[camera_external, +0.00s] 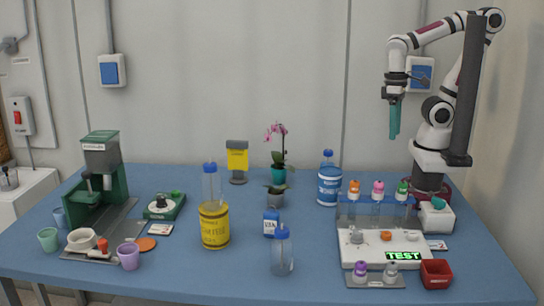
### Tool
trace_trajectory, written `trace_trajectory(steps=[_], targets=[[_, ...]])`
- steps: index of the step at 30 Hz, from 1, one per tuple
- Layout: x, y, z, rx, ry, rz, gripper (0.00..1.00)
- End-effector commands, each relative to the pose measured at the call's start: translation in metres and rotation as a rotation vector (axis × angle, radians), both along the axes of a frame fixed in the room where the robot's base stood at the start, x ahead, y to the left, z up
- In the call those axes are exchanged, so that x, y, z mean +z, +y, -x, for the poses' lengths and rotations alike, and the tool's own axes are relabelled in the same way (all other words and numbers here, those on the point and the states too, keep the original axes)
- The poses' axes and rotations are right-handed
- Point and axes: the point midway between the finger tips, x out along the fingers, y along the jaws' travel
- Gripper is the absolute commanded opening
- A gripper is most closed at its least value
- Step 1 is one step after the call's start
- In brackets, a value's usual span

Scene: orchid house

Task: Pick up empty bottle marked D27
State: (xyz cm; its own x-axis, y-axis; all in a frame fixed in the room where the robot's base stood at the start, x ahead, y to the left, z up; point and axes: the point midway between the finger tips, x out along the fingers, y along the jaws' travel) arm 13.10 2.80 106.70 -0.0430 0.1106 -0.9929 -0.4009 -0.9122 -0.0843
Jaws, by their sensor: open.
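A clear bottle with a blue cap (283,255) stands upright on the front middle of the blue table and looks empty. A second clear bottle with a blue cap (211,187) stands in a yellow container (215,226). A third blue-capped bottle (328,160) stands in a blue-and-white container (329,187) near the back. No D27 mark is readable on any of them. My gripper (394,134) has teal fingers pointing down, open and empty. It hangs high above the table's back right, well away from the bottles.
A rack (349,213) with capped tubes and a TEST display stands at the right, a red box (435,274) beside it. An orchid (278,156) stands at the back. A green coffee machine (102,155) and several cups fill the left. The table's front edge is mostly clear.

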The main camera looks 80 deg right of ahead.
Motion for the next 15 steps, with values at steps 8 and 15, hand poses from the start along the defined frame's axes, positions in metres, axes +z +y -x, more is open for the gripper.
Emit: trace_trajectory(steps=[8,15], targets=[[-0.018,0.015,-0.165,1.626,0.185,0.855,0.76],[-0.077,0.278,-0.212,-2.53,-0.182,-1.508,0.76]])
